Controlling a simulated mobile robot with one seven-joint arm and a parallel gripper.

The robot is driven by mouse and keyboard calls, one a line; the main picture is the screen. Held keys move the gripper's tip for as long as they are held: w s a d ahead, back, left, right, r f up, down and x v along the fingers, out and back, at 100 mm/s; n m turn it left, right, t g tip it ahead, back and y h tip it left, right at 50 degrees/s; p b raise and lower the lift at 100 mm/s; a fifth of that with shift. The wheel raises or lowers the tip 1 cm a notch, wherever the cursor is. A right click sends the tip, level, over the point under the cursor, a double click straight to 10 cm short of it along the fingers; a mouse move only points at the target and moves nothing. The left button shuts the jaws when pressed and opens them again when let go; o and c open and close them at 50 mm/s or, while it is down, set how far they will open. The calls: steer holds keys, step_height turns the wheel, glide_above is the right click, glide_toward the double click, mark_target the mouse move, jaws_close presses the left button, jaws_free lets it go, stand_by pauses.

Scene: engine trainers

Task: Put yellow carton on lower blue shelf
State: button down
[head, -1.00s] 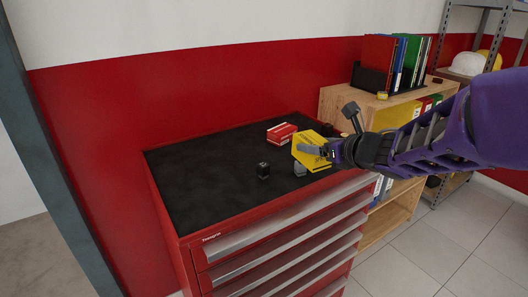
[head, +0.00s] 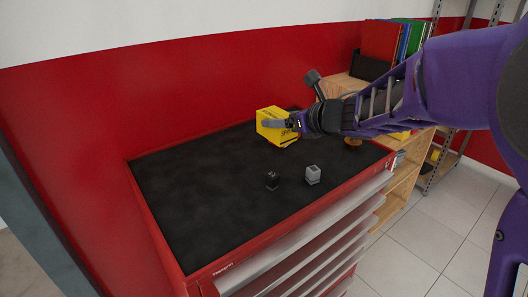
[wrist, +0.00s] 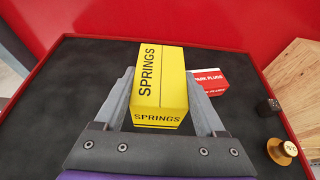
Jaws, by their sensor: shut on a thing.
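The yellow carton (head: 275,127), printed "SPRINGS", is between the two fingers of my gripper (head: 292,124). In the wrist view the grey fingers press on the left and right sides of the carton (wrist: 160,82), and the gripper is shut on it. The carton is over the back of the black top of the red tool cabinet (head: 215,185). It looks a little above the mat, though the exact gap is hard to tell. No blue shelf is clearly visible.
A red carton (wrist: 212,80) and a brass knobbed piece (wrist: 283,150) are right of the yellow carton. A wooden bookcase (head: 345,84) and a grey metal rack (head: 446,160) stand to the right.

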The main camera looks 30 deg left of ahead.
step_height(320, 180, down, 10)
steer(key=shift+r+b, duration=0.1)
steer(key=shift+b, duration=1.15)
steer(key=shift+c, duration=2.1)
jaws_free()
steer(key=shift+f, duration=0.25)
steer(key=o, duration=0.4)
steer(key=shift+r, duration=0.1)
